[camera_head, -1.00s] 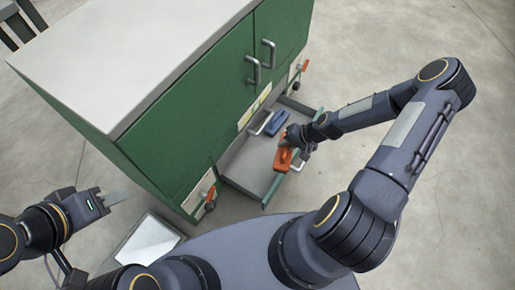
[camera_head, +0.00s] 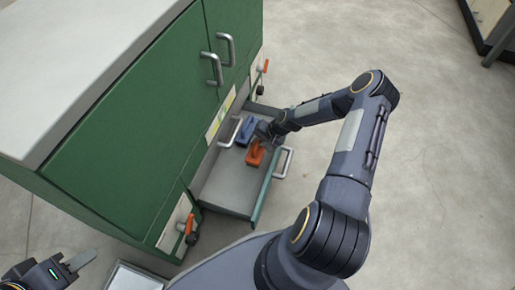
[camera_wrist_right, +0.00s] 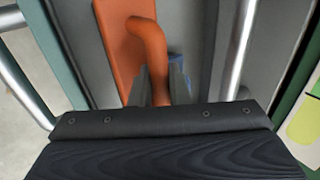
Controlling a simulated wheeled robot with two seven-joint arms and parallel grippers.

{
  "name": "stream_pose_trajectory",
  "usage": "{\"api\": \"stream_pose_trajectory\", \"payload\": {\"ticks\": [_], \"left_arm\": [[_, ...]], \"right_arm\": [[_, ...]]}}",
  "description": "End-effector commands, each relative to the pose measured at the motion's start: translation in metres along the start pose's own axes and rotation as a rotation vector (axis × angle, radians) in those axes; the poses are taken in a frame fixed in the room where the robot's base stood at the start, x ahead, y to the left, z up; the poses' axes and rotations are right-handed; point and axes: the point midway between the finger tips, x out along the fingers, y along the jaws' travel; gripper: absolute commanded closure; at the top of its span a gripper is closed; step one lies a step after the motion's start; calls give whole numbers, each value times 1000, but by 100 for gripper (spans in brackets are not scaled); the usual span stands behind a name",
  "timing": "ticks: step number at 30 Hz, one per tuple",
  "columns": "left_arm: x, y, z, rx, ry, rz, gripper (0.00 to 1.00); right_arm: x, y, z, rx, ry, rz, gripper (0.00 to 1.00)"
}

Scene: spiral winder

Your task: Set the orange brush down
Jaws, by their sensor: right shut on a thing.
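The orange brush (camera_head: 256,155) is at the open drawer (camera_head: 222,190) of the green cabinet, toward its front side. My right gripper (camera_head: 265,135) is shut on its handle. The right wrist view shows the brush's flat orange block (camera_wrist_right: 118,45) and curved handle between the two fingers (camera_wrist_right: 160,88). I cannot tell whether the brush's underside touches the drawer floor. A blue brush (camera_head: 246,130) lies in the drawer just behind the orange one. My left gripper (camera_head: 82,261) is at the lower left, empty and away from the drawer; its finger gap is not clear.
The green cabinet (camera_head: 120,130) with a grey top stands at the left. The drawer has a metal front handle (camera_head: 284,163), and another metal bar (camera_head: 230,132) is by the cabinet side. The drawer's near part is bare. A white-topped tray (camera_head: 135,278) is at the bottom.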

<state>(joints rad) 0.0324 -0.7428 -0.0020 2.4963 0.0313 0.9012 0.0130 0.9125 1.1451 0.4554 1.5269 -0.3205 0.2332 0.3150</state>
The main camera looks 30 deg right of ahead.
Motion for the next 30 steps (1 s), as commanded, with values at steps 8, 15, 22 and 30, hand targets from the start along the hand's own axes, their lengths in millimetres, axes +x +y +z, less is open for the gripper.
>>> {"api": "stream_pose_trajectory", "payload": {"ticks": [8,15,22,30], "left_arm": [[13,-6,6,0,0,0,64],[24,-11,12,0,0,0,64],[24,-11,12,0,0,0,64],[28,-13,14,0,0,0,64]], "right_arm": [[25,8,-21,-1,1,-1,100],[50,24,-25,1,0,-1,100],[54,26,-26,0,3,-1,100],[57,29,-25,-1,2,0,80]]}}
